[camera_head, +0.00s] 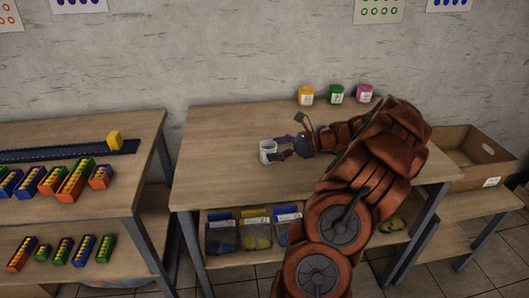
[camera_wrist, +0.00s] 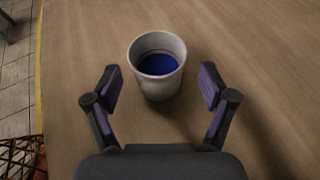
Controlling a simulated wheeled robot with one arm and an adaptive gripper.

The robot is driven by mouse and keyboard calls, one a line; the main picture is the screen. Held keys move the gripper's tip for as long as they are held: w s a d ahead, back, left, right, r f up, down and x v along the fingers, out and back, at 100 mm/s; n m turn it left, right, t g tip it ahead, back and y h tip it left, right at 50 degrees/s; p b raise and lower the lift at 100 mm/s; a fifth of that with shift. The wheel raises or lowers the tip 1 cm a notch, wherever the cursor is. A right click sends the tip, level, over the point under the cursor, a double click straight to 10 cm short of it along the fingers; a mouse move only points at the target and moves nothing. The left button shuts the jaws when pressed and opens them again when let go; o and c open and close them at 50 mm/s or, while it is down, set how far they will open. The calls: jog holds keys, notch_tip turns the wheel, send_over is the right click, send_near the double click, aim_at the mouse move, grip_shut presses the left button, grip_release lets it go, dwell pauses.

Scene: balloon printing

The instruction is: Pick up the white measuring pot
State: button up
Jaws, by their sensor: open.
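The white measuring pot (camera_head: 267,152) stands upright on the wooden table (camera_head: 215,135), left of its middle in the head view. In the wrist view the pot (camera_wrist: 157,88) shows dark blue contents inside. My gripper (camera_head: 281,147) reaches in from the right at the pot's height. In the wrist view my gripper (camera_wrist: 160,84) is open, with one finger on each side of the pot. There are gaps between both fingers and the pot's wall, so it is not held.
A yellow pot (camera_head: 306,95), a green pot (camera_head: 336,94) and a pink pot (camera_head: 364,92) stand along the table's back edge. Bins (camera_head: 254,232) sit on the shelf below. A cardboard box (camera_head: 480,158) is at the right.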

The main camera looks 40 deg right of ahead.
aim_at(262, 153)
jog(key=shift+w+f, duration=0.2)
jog(key=shift+w, duration=0.05)
jog(key=shift+f+p+x, duration=0.2)
jog(key=shift+p+x, duration=0.2)
jog(key=shift+x, duration=1.95)
jog(key=shift+s+a, duration=0.1)
jog(key=shift+s, duration=0.05)
jog(key=shift+c, duration=0.3)
jog(key=c, duration=1.2)
